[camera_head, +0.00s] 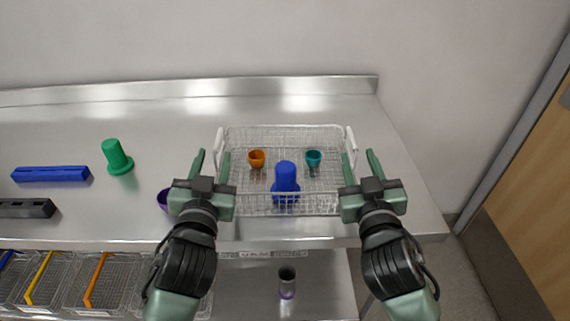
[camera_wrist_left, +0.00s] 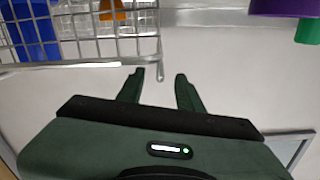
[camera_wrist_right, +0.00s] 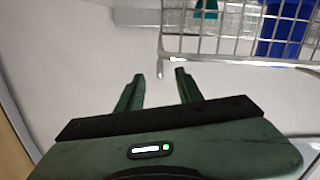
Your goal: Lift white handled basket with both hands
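The white handled basket (camera_head: 250,206) is a wire basket on the metal table, with a white handle at each end, left (camera_head: 218,140) and right (camera_head: 351,140). It holds an orange cup, a teal cup and a blue vessel. My left gripper (camera_head: 211,158) is open at the basket's left side; its fingers (camera_wrist_left: 160,85) point forward, apart from the wire wall (camera_wrist_left: 110,45). My right gripper (camera_head: 359,160) is open at the right side, its fingers (camera_wrist_right: 157,85) near the wire corner (camera_wrist_right: 235,55).
A green vessel (camera_head: 116,158), a blue block (camera_head: 50,174) and a dark bar (camera_head: 27,208) lie on the table to the left. A purple cup (camera_head: 163,199) is beside my left gripper. A raised metal edge (camera_head: 200,88) runs along the back. A wooden door (camera_head: 535,190) stands right.

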